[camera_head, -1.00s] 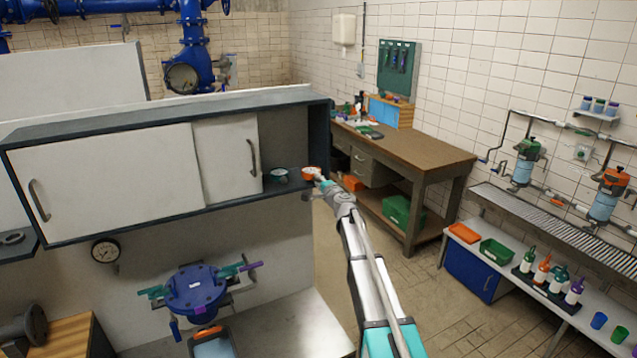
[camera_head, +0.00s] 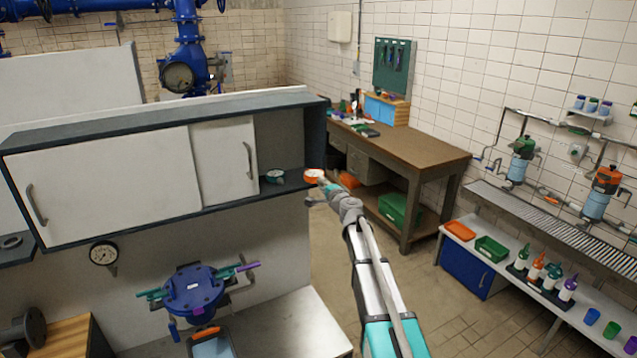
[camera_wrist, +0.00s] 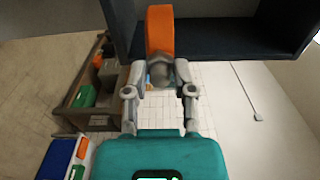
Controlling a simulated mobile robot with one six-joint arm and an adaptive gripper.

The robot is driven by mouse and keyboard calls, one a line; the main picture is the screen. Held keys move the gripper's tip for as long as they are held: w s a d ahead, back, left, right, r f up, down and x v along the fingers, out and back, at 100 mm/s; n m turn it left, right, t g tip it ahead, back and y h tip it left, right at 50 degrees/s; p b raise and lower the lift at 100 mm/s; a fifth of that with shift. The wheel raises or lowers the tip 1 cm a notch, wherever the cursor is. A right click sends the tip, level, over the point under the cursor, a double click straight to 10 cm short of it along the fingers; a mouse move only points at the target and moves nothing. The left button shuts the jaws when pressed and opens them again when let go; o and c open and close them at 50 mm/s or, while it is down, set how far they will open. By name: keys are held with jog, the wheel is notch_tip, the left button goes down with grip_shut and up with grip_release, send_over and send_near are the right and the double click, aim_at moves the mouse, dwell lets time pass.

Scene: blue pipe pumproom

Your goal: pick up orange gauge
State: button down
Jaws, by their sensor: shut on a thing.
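The orange gauge (camera_head: 313,175) has an orange rim and a pale face in the head view, by the open right end of the wall cabinet (camera_head: 222,208). It also shows in the wrist view as an orange body (camera_wrist: 159,30) with a grey lower part between the fingers. My gripper (camera_wrist: 160,75) is shut on this lower part. In the head view my gripper (camera_head: 324,186) reaches up to the gauge from the lower right. Whether the gauge touches the shelf cannot be told. A second, teal gauge (camera_head: 274,176) stands on the shelf to its left.
The cabinet's dark right side wall (camera_head: 315,135) is close to the gauge. A workbench (camera_head: 415,150) stands behind to the right. A blue valve (camera_head: 195,290) with coloured handles sits below the cabinet. Open floor (camera_head: 365,250) lies between cabinet and bench.

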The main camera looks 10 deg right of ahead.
jog(key=s+d+r+p, duration=0.2)
jog(key=s, duration=0.5)
jog(key=shift+s+d+r+p, duration=0.15)
jog(key=shift+s+r+p, duration=0.15)
jog(key=shift+r, duration=0.1)
jog(key=shift+f, duration=0.15)
